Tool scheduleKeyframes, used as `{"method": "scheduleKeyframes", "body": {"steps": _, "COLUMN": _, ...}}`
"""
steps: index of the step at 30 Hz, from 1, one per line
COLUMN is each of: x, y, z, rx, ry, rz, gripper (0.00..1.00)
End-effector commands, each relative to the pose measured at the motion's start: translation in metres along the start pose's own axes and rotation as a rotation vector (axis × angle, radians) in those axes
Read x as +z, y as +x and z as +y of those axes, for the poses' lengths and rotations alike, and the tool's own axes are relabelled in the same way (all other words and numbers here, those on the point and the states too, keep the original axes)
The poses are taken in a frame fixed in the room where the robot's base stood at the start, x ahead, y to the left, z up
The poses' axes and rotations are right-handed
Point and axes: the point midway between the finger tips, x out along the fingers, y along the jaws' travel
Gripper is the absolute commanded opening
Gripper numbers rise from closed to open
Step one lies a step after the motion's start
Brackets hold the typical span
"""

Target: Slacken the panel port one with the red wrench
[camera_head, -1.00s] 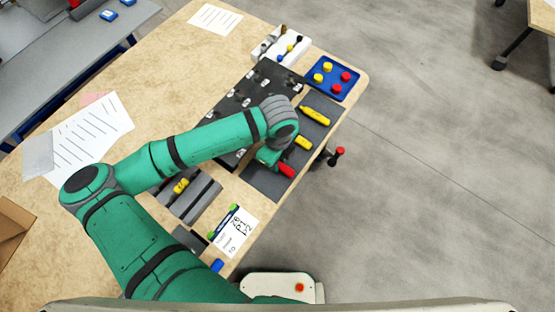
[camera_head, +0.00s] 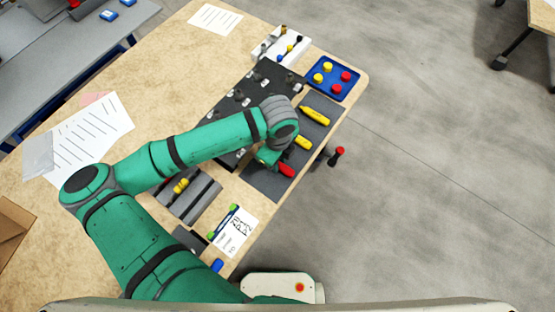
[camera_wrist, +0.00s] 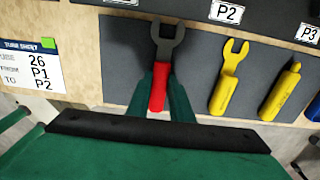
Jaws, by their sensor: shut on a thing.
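The red wrench (camera_wrist: 158,88) has a red handle and a grey open-ended head. In the wrist view it lies between the fingertips of my gripper (camera_wrist: 160,92), which is shut on its handle over the dark mat (camera_wrist: 122,38). The head points toward the black panel (camera_wrist: 190,8). In the head view the red handle (camera_head: 286,170) shows just below my wrist. The black panel (camera_head: 245,95) carries several small ports with white labels. The P2 label (camera_wrist: 226,13) and P3 label (camera_wrist: 310,34) show in the wrist view. A port one label on the panel is not visible.
A yellow wrench (camera_wrist: 229,78) and another yellow tool (camera_wrist: 281,92) lie right of the red wrench. A blue tray (camera_head: 332,78) with red and yellow caps stands beyond. A tube sheet card (camera_head: 235,231) lies on the near side. The table edge is close on the right.

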Motion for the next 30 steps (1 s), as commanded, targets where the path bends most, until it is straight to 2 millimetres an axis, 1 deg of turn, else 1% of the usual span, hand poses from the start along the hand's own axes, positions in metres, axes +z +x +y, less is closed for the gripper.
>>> {"method": "scheduleKeyframes", "body": {"steps": 7, "x": 0.000, "y": 0.000, "z": 0.000, "rx": 0.000, "ry": 0.000, "rz": 0.000, "gripper": 0.00}}
{"method": "scheduleKeyframes", "body": {"steps": 10, "x": -0.001, "y": -0.003, "z": 0.000, "rx": -0.001, "ry": 0.001, "rz": -0.001, "gripper": 0.00}}
{"method": "scheduleKeyframes", "body": {"steps": 24, "x": -0.012, "y": -0.049, "z": 0.000, "rx": -0.001, "ry": 0.002, "rz": -0.001, "gripper": 0.00}}
{"method": "scheduleKeyframes", "body": {"steps": 30, "x": -0.015, "y": -0.060, "z": 0.000, "rx": 0.000, "ry": 0.000, "rz": -0.001, "gripper": 0.00}}
